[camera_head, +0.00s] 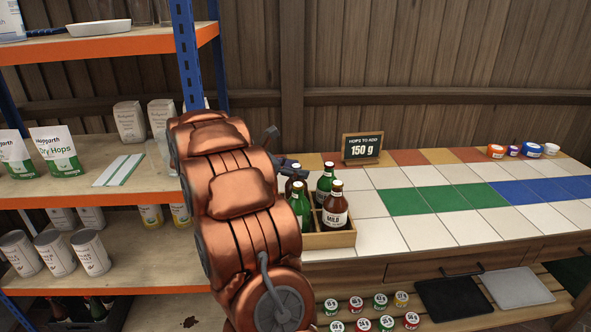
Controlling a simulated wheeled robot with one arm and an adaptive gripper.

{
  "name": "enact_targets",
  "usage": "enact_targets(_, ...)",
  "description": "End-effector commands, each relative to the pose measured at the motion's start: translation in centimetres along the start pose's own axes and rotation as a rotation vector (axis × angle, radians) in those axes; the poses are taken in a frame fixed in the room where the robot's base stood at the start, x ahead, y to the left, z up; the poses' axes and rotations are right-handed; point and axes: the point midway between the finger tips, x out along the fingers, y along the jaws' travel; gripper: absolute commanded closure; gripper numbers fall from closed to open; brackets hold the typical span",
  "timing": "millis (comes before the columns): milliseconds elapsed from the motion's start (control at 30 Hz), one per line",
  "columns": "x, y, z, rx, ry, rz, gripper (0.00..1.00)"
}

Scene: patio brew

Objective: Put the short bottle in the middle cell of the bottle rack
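The wooden bottle rack (329,240) stands on the tiled counter, just right of my copper arm. A brown bottle with a white label (335,208) and a gold cap stands in its front right part. A green bottle (301,209) stands to its left, and another green bottle (325,182) stands behind. Which bottle is the short one I cannot tell. My gripper (289,172) is at the rack's back left, mostly hidden behind my arm. A dark brown shape shows below it, perhaps a bottle. Whether the fingers hold it is not clear. The middle cell is not clearly visible.
Small tubs (530,150) sit at the counter's far right. The tiles between are clear. An orange-edged shelf (100,194) with bags and cans is at left. Several small lidded jars (380,301) stand on the lower shelf.

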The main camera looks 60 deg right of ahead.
Motion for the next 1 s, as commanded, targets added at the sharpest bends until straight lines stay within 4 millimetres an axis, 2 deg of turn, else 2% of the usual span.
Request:
enact_targets(367, -0.3, 0.0, 0.2, -0.002, 0.0, 0.001, 0.45)
enact_targets(1000, -8.6, 0.1, 0.0, -0.001, 0.002, 0.004, 0.45)
